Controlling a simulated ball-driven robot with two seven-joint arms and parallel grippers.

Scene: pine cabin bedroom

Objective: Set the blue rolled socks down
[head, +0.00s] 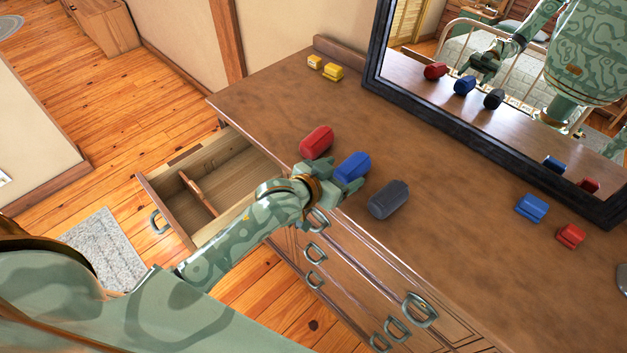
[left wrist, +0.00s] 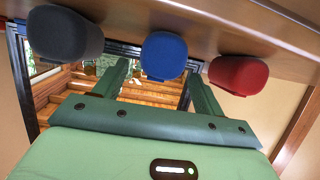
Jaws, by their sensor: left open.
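The blue rolled socks (head: 352,166) lie on the dresser top (head: 440,185), between the red rolled socks (head: 316,141) and the dark grey rolled socks (head: 388,200). My left gripper (head: 343,182) is open at the dresser's front edge, right beside the blue socks. In the left wrist view the blue socks (left wrist: 164,55) show just ahead of the gap between the two open fingers (left wrist: 158,72), with no grip on them. Whether a finger touches them I cannot tell. My right gripper is not in view.
An open drawer (head: 152,188) with a wooden divider juts out at left. Small yellow blocks (head: 332,71) sit at the back left, with a blue block (head: 531,207) and a red block (head: 570,235) at right. A black-framed mirror (head: 480,143) stands behind.

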